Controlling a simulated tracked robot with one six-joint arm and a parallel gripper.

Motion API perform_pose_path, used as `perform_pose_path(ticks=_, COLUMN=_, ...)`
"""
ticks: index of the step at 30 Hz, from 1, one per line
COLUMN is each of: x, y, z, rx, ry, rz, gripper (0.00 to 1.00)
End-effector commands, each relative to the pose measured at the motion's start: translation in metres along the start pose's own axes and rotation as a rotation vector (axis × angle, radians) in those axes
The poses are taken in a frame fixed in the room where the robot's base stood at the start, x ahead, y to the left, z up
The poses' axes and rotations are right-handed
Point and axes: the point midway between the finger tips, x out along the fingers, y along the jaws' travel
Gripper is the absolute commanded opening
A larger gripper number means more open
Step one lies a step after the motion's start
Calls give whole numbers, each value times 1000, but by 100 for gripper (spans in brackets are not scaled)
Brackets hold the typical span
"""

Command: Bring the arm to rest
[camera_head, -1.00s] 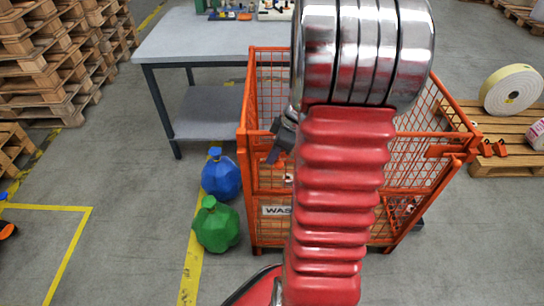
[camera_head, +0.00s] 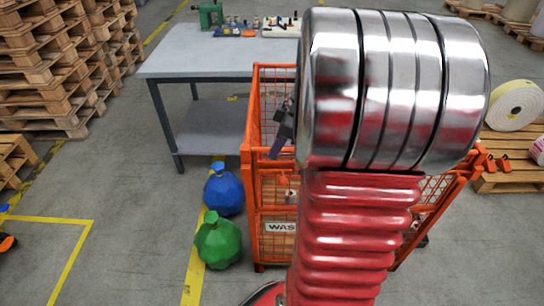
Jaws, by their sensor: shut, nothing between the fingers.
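My arm fills the middle of the view, a red ribbed sleeve with a large ringed chrome joint on top. My gripper (camera_head: 278,147) shows as a small dark grey shape at the left edge of the chrome joint, pointing down. It is shut and empty, and most of it is hidden behind my arm. In the picture it lies over the left part of the orange mesh cage (camera_head: 262,165). I cannot tell how high it is above the cage or whether it is inside.
A grey workbench (camera_head: 215,55) with small items stands behind the cage. Blue (camera_head: 223,193) and green (camera_head: 218,243) bags sit left of the cage. Stacked pallets (camera_head: 50,60) stand far left. A pallet (camera_head: 500,183) with a label roll (camera_head: 515,106) is at right.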

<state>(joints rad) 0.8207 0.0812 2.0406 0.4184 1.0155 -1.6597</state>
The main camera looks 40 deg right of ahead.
Motion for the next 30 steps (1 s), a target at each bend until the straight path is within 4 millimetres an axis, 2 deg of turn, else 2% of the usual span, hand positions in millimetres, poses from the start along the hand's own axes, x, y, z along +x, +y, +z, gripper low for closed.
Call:
perform_pose_path(ticks=21, x=-2, y=0, z=1, rx=16, ry=0, rz=0, gripper=0)
perform_pose_path(ticks=26, x=-2, y=1, z=2, rx=116, ry=-2, rz=4, gripper=0)
perform_pose_path(ticks=30, x=1, y=-1, z=9, rx=279, ry=-23, rz=5, gripper=0)
